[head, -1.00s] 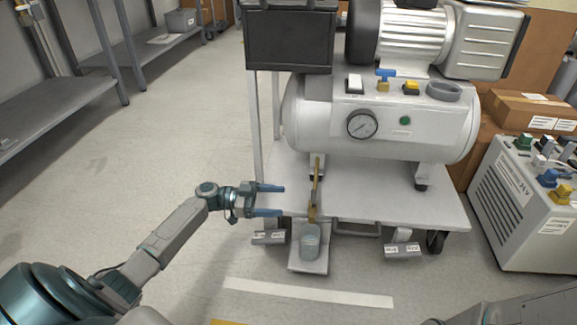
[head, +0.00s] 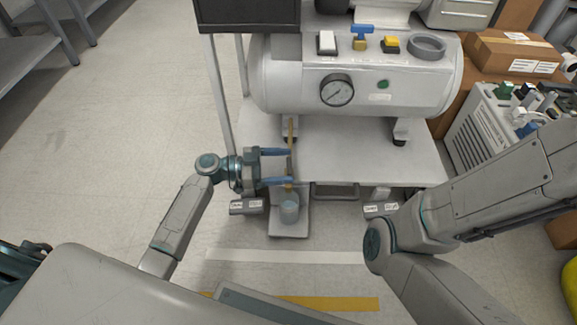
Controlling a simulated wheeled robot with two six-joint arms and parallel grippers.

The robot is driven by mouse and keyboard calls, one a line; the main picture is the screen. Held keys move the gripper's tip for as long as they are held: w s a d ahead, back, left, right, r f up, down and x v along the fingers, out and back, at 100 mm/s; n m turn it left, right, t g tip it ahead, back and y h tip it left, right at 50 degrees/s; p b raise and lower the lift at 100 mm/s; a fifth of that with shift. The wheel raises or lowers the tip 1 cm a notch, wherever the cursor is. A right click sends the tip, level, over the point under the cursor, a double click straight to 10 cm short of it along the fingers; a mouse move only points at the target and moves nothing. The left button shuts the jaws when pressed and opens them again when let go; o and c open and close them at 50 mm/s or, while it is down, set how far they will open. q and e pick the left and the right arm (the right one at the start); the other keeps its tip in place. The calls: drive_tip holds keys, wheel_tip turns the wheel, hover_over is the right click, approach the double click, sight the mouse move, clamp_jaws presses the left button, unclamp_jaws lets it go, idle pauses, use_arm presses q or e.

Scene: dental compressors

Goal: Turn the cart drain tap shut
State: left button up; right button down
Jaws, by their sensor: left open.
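The cart drain tap (head: 291,130) is a thin brass piece, seen upright at the front edge of the white cart (head: 350,166). A small grey-blue cup (head: 289,211) stands below it on a low plate. My left gripper (head: 290,166) is open, its two blue fingers pointing right, one above the other in the picture. The fingertips overlap the brass tap and hide parts of it; I cannot tell whether they touch it. My right arm crosses the right side, but its gripper is out of view.
A white tank (head: 290,85) with a gauge (head: 337,90) and a blue-handled valve (head: 362,33) stands on the cart. Labelled pedals (head: 246,207) flank the cup. A vented grey unit (head: 473,130) and a carton (head: 513,52) are at right.

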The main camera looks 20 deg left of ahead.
use_arm(q)
drive_tip(key=shift+x, duration=1.1)
drive_tip(key=c, duration=1)
drive_tip(key=shift+f+m+g+b, duration=0.25)
drive_tip(key=shift+m+g+b, duration=0.2)
drive_tip(key=shift+b, duration=0.7)
drive_tip(key=shift+g+h+b, duration=0.3)
drive_tip(key=shift+g, duration=0.05)
drive_tip(key=shift+r+m+g, duration=0.2)
drive_tip(key=shift+m+g, duration=0.05)
drive_tip(key=shift+g, duration=0.05)
